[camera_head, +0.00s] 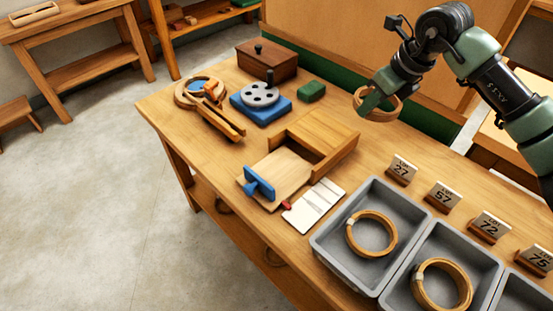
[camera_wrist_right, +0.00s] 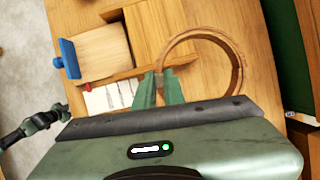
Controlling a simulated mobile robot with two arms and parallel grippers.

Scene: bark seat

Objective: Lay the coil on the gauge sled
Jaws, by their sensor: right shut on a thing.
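My right gripper (camera_head: 366,98) is shut on a tan coil (camera_head: 396,110) and holds it above the back of the bench; the coil hangs out to the right of the fingers in the head view. In the right wrist view the coil (camera_wrist_right: 238,72) is a thin ring, its near edge at the green fingers (camera_wrist_right: 159,88). The gauge sled (camera_head: 279,176) is a pale board with a blue handle (camera_head: 259,184), set in the mouth of a wooden housing (camera_head: 331,138). Its top is bare. It also shows in the right wrist view (camera_wrist_right: 102,52).
Grey trays (camera_head: 325,243) at the front right hold coils (camera_head: 371,234), with numbered cards (camera_head: 401,169) behind. A white card (camera_head: 314,205) lies by the sled. A blue-based disc fixture (camera_head: 262,104), green block (camera_head: 312,91) and brown box (camera_head: 266,62) stand at the back left.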

